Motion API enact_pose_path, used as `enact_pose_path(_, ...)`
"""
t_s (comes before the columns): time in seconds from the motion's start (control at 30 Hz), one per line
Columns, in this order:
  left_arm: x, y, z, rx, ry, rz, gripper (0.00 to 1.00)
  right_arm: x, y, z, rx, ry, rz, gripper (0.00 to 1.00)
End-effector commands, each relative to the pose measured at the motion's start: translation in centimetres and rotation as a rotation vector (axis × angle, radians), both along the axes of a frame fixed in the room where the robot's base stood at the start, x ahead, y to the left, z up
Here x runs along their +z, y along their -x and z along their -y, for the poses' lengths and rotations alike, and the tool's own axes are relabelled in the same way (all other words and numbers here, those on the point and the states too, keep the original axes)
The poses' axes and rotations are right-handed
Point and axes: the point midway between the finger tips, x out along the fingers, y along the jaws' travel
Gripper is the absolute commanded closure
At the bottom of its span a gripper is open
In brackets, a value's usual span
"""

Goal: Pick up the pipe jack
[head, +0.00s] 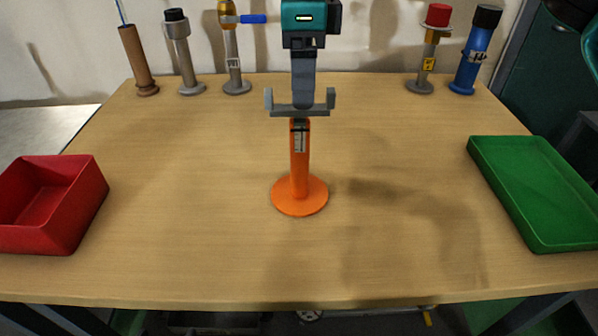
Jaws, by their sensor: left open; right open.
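The pipe jack (299,175) stands upright near the middle of the table. It has a round orange base, an orange post with a pale slotted strip near its top, and a grey U-shaped cradle with two upturned ends. Neither of my grippers shows in the head view, so I see nothing holding the jack.
Several post-like parts line the back edge, including a brown pipe (138,62) and a blue cylinder (475,52). A red bin (75,205) and green tray (540,200) flank clear table.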

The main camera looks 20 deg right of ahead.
Motion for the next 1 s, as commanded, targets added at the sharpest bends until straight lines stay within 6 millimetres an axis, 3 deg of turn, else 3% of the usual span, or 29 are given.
enact_pose_path(0.6, 0.1, -0.3, 0.3, -0.005, 0.006, 0.005, 0.15, -7.0, -0.4, -0.1, 0.0, -0.001, -0.001, 0.34)
enact_pose_path(0.87, 0.1, -0.3, 0.3, -0.005, 0.006, 0.005, 0.15, -7.3, -0.4, -0.1, -0.001, -0.003, 0.0, 0.34)
enact_pose_path(1.0, 0.1, -0.3, 0.3, -0.005, 0.006, 0.006, 0.15, -7.3, -0.4, -0.1, -0.001, -0.002, 0.0, 0.46)
